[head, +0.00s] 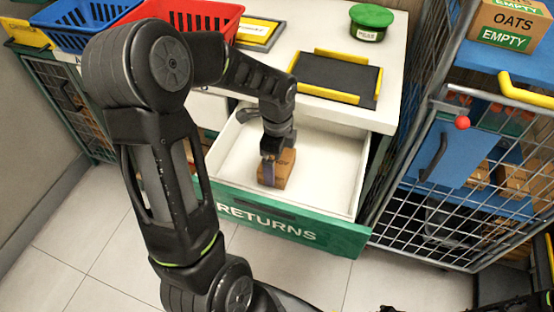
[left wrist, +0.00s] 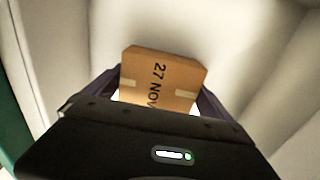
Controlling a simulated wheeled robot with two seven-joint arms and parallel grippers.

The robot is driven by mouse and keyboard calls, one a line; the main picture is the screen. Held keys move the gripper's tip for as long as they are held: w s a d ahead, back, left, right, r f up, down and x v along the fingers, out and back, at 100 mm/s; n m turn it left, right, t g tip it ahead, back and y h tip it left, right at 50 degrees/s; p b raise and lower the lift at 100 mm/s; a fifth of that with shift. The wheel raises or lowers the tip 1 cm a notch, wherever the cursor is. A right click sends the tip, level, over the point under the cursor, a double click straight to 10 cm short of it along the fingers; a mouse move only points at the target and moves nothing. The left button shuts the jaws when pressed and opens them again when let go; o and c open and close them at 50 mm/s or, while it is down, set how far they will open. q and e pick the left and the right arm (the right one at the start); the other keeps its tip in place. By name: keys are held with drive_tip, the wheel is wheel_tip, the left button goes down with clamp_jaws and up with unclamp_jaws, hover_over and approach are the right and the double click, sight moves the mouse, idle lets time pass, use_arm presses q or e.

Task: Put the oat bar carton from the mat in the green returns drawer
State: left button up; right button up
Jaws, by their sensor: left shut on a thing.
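The green returns drawer (head: 290,234) is pulled open below the counter, with a white interior. My left gripper (head: 270,172) reaches down into it and is shut on a small brown carton (head: 283,170). In the left wrist view the carton (left wrist: 160,76) sits between the two fingers, with "27 NOV" printed on it and the drawer's pale interior around it. I cannot tell whether it touches the drawer floor. The dark mat (head: 338,78) with yellow edges on the counter is empty. My right gripper is not clearly seen.
A red basket (head: 228,22) and a blue basket (head: 72,38) stand at the back left. A wire cage cart (head: 430,200) with an oats box (head: 508,24) stands at the right. Most of the drawer is clear.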

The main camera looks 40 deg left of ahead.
use_arm(q)
drive_tip(key=shift+f, duration=0.15)
drive_tip(key=o, duration=1.2)
wheel_tip(320, 180, up, 12)
drive_tip(key=shift+r+p, duration=0.25)
drive_tip(key=shift+p, duration=0.1)
